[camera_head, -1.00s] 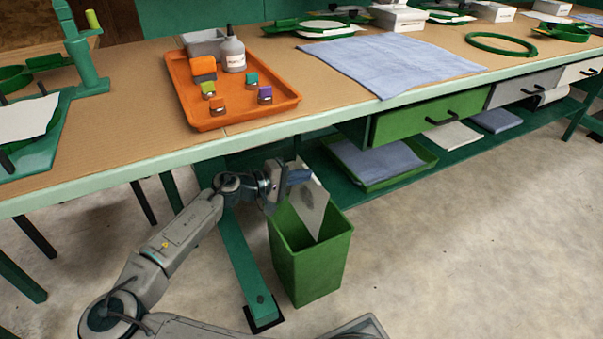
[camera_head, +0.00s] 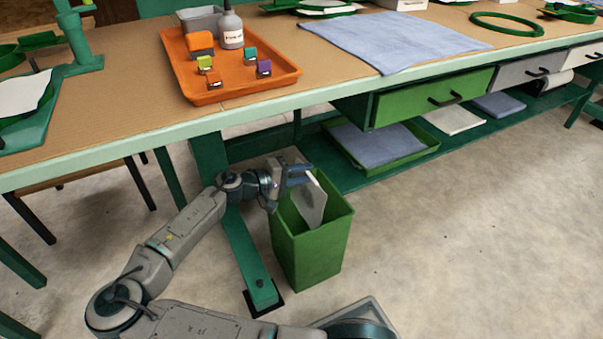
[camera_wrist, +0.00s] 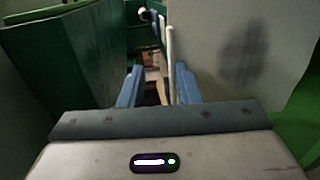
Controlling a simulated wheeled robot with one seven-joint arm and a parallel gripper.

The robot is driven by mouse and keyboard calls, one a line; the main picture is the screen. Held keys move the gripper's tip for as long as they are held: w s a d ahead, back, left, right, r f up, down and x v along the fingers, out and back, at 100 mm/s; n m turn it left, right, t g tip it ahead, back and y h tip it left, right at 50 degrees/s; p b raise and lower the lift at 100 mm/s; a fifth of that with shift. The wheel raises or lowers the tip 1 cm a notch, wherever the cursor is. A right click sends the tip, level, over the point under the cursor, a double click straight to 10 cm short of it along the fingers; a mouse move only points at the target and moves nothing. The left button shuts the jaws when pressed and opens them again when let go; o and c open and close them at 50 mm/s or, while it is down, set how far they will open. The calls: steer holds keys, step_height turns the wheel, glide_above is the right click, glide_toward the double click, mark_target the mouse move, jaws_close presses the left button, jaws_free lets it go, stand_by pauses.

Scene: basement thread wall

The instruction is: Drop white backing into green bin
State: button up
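The white backing (camera_head: 313,204), a thin pale sheet, stands tilted inside the green bin (camera_head: 313,250), with its lower part hidden by the bin's front wall. In the wrist view the backing (camera_wrist: 215,45) fills the upper right, just beyond the right finger, with a dark shadow on it. My gripper (camera_head: 308,176) is over the bin's left rim, by the top of the backing. Its two blue fingers (camera_wrist: 158,85) stand apart, with a visible gap between them. Whether the right finger touches the sheet, I cannot tell.
The workbench (camera_head: 130,120) runs above, with an orange tray (camera_head: 215,95) and a blue cloth (camera_head: 395,40). A green drawer (camera_head: 430,100) and a lower shelf tray (camera_head: 345,180) are behind the bin. A green table leg (camera_head: 240,250) stands left of it. Floor at right is clear.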

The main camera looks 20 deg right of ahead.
steer(key=shift+a, duration=0.1)
steer(key=a+r+p, duration=0.2)
steer(key=a+p, duration=0.3)
steer(key=a, duration=0.8)
steer(key=shift+s+a+r, duration=0.2)
steer(key=shift+s, duration=0.05)
steer(key=shift+s, duration=0.1)
stand_by(0.4)
